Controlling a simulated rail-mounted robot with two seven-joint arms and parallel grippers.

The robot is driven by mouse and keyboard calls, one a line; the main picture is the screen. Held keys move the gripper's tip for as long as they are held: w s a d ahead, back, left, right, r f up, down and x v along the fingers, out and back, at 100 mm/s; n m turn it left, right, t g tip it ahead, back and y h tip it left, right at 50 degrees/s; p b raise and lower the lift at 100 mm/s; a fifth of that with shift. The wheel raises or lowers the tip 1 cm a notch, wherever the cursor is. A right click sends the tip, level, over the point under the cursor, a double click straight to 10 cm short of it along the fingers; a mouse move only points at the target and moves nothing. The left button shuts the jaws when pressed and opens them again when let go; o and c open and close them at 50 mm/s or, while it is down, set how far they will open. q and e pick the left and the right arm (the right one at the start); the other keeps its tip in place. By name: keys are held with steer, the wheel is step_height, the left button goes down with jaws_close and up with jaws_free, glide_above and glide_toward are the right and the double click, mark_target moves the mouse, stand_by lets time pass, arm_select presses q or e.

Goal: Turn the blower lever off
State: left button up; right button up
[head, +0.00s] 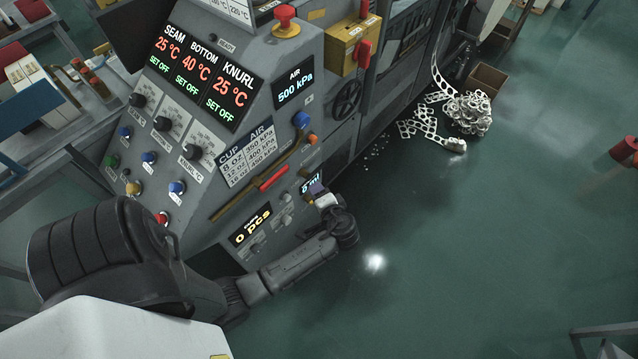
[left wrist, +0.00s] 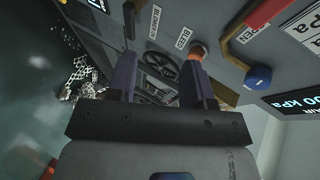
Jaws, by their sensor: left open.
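My left gripper (head: 319,190) is at the lower right of the sloped grey control panel (head: 215,35), close to its face. In the left wrist view the gripper (left wrist: 158,62) has its two purple-grey fingers wide apart, with nothing between them. A small dark upright piece (left wrist: 129,20) sits just beyond the left fingertip, beside a white label (left wrist: 154,20) too small to read surely. I cannot tell whether this piece is the blower lever. An orange knob (left wrist: 198,49) marked BLEED is by the right fingertip. My right gripper is out of view.
A red lever (head: 273,178) on a brown pipe and a blue knob (head: 301,119) are on the panel nearby. A black handwheel (head: 347,98) is beyond. Scrap webbing (head: 468,112) lies by a cardboard box (head: 488,79). The green floor to the right is mostly clear.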

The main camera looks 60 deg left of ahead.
mark_target(320, 170)
arm_select(q)
steer(key=w+f+m+y+b, duration=0.1)
steer(key=w+f+y+b, duration=0.5)
steer(key=f+b, duration=0.55)
steer(key=shift+h, duration=0.7)
steer(key=a+b, duration=0.1)
steer(key=a, duration=0.3)
steer(key=w+a, duration=0.1)
steer(key=a, duration=0.3)
steer(key=w+a+b, duration=0.1)
steer(key=a, duration=0.4)
steer(key=shift+w+r+b, duration=0.2)
steer(key=shift+b, duration=0.1)
steer(key=shift+a, duration=0.7)
steer(key=shift+c, duration=0.3)
jaws_close()
